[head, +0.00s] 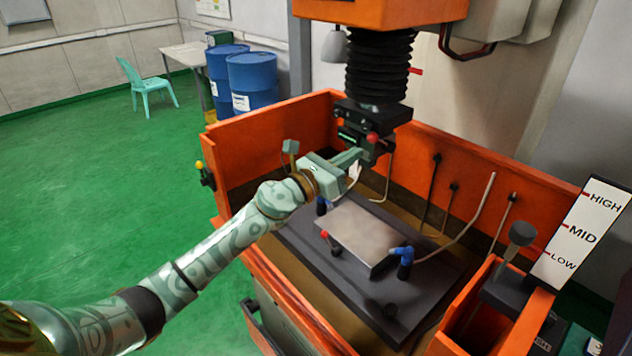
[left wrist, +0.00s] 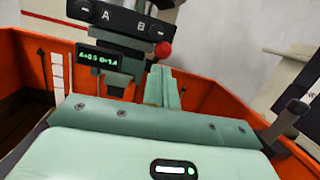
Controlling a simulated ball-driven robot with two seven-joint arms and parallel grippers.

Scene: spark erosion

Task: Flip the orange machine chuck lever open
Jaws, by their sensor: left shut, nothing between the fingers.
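The orange machine's black chuck head (head: 385,112) hangs below a black bellows. A red ball knob (head: 372,137), which looks like the end of the chuck lever, sits on its front. In the left wrist view the red knob (left wrist: 163,49) is just beyond and above my fingertips, at the right of the chuck's small green display. My left gripper (head: 359,158) is shut and empty, just below and left of the knob. Its closed fingers (left wrist: 162,82) point up at the chuck. I cannot tell whether they touch it. The lever's arm is mostly hidden. My right gripper is not in view.
Below lies the orange tank (head: 265,130) with a dark table and a grey metal block (head: 358,236). Blue-tipped nozzles (head: 402,252) and a second red-knobbed handle (head: 324,235) stand around the block. A HIGH/MID/LOW gauge (head: 582,236) is at right. Open green floor lies at left.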

